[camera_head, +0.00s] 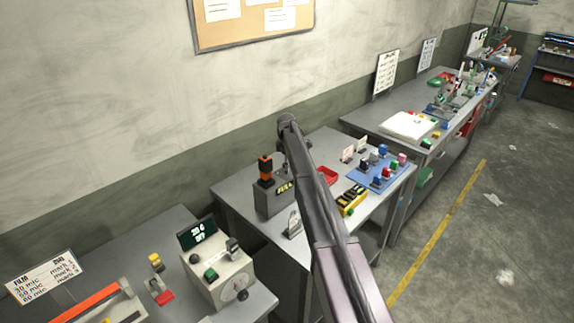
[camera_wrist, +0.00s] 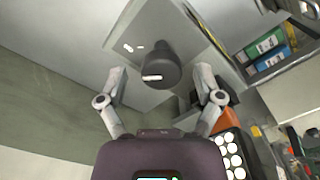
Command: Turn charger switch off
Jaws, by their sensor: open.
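In the wrist view a dark round knob (camera_wrist: 162,57) with a white mark on its end stands out from a grey panel (camera_wrist: 122,30), with small white marks beside it. My gripper (camera_wrist: 159,76) is open, with one finger on each side of the knob in the picture and a visible gap to each. I cannot tell how deep the fingers reach. In the head view a grey box (camera_head: 273,203) with a label reading FULL holds an orange and black block (camera_head: 265,172). The knob and my gripper's fingers are not clear there, with my arm crossing in front.
A yellow rack (camera_head: 351,200), a red tray (camera_head: 327,176) and a blue mat (camera_head: 368,174) with small blocks share the grey bench. A cream box (camera_head: 222,276) sits on the nearer bench. Wall is close behind; floor on the right is open.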

